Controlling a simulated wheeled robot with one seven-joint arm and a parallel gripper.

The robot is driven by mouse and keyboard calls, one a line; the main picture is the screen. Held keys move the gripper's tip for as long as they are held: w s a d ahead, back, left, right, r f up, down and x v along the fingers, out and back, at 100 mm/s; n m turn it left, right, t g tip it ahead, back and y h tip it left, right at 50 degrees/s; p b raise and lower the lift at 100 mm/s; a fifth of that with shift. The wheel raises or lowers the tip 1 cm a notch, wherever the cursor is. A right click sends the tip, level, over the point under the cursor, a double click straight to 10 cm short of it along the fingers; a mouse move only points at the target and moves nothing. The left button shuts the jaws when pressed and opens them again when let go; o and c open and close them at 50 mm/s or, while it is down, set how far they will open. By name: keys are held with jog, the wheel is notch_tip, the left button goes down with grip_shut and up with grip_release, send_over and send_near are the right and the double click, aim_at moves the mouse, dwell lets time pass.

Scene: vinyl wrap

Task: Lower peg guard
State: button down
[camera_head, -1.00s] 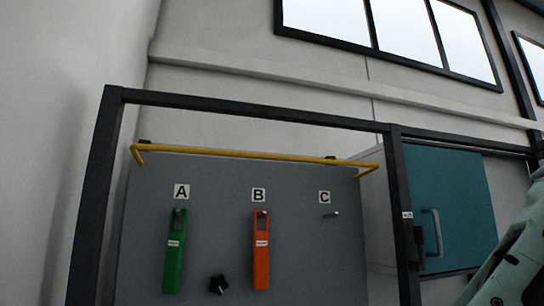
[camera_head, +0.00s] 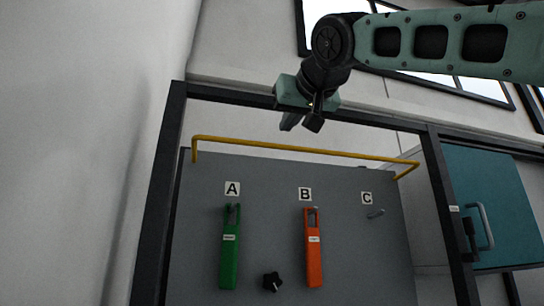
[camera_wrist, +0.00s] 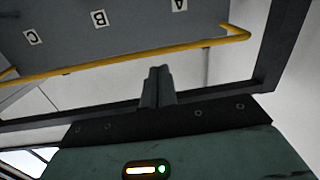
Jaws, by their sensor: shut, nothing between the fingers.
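The peg guard is a yellow bar (camera_head: 300,149) with bent ends, raised across the top of the grey panel (camera_head: 340,230). It also shows in the wrist view (camera_wrist: 130,58), running across the picture. Below it, peg A holds a green tag (camera_head: 230,250), peg B holds an orange tag (camera_head: 314,250), and peg C (camera_head: 376,213) is bare. My gripper (camera_head: 301,124) is above the bar, near the dark frame's top beam, and apart from the bar. In the wrist view its fingers (camera_wrist: 157,85) are together and empty, pointing toward the bar.
A dark frame (camera_head: 160,190) surrounds the panel, its top beam close to my gripper. A black knob (camera_head: 272,281) sits low between the tags. A teal door (camera_head: 490,205) with a handle is at the right. A white wall is at the left.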

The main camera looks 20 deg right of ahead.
notch_tip(320, 180, up, 4)
jog(key=s+d+m+t+h, duration=0.1)
jog(key=s+d, duration=0.1)
jog(key=w+f+p, duration=0.2)
jog(key=w+p, duration=0.2)
jog(key=w, duration=0.7)
jog(key=shift+d+m+t+p, duration=0.3)
jog(key=shift+f+b, duration=0.25)
jog(key=shift+b, duration=0.1)
